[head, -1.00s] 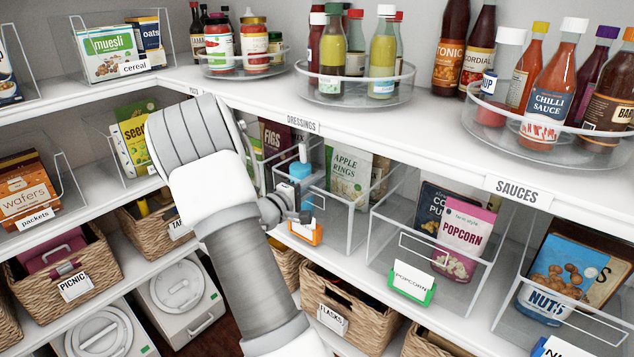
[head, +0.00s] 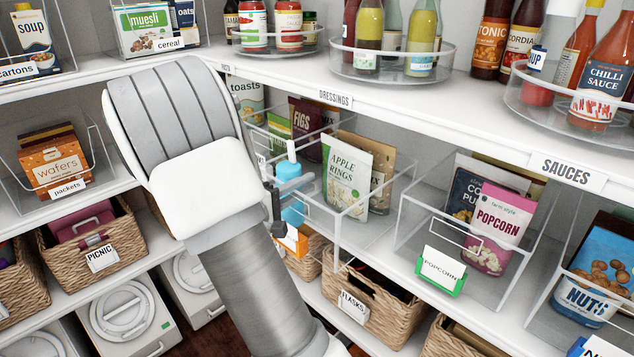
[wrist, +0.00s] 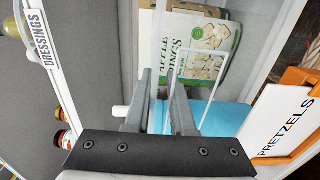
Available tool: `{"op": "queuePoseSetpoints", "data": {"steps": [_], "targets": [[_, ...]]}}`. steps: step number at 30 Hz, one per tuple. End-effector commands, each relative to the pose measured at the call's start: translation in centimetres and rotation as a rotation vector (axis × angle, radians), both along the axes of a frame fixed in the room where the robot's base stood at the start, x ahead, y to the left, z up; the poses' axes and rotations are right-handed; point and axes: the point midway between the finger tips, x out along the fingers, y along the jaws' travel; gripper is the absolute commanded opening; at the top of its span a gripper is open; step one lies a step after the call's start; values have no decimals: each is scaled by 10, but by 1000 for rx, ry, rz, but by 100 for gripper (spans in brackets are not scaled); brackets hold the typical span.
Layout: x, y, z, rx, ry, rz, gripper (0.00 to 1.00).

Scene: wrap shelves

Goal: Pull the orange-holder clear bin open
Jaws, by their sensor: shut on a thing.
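The orange-holder clear bin (head: 345,226) sits in the middle shelf bay, drawn out towards me, with an Apple Rings bag (head: 347,176) and other bags inside. Its orange holder (head: 292,242) is partly hidden by my arm in the head view. In the wrist view the orange holder (wrist: 304,80) carries a card reading PRETZELS, to the right of my gripper (wrist: 158,75). My gripper (head: 277,207) is at the bin's front and is shut on the bin, seemingly at its front handle frame. The exact contact is hard to see.
A clear bin with a green holder (head: 441,284) and popcorn bags stands to the right, with a nuts bin (head: 585,305) beyond. Wicker baskets (head: 390,310) are below.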

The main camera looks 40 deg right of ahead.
Motion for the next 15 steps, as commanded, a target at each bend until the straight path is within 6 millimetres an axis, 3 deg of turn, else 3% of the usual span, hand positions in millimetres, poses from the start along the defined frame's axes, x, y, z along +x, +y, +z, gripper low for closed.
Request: {"op": "queuePoseSetpoints", "data": {"steps": [6, 15], "targets": [[-1, 17, -1, 1, 0, 1, 0], [-2, 22, 0, 0, 1, -1, 0]]}}
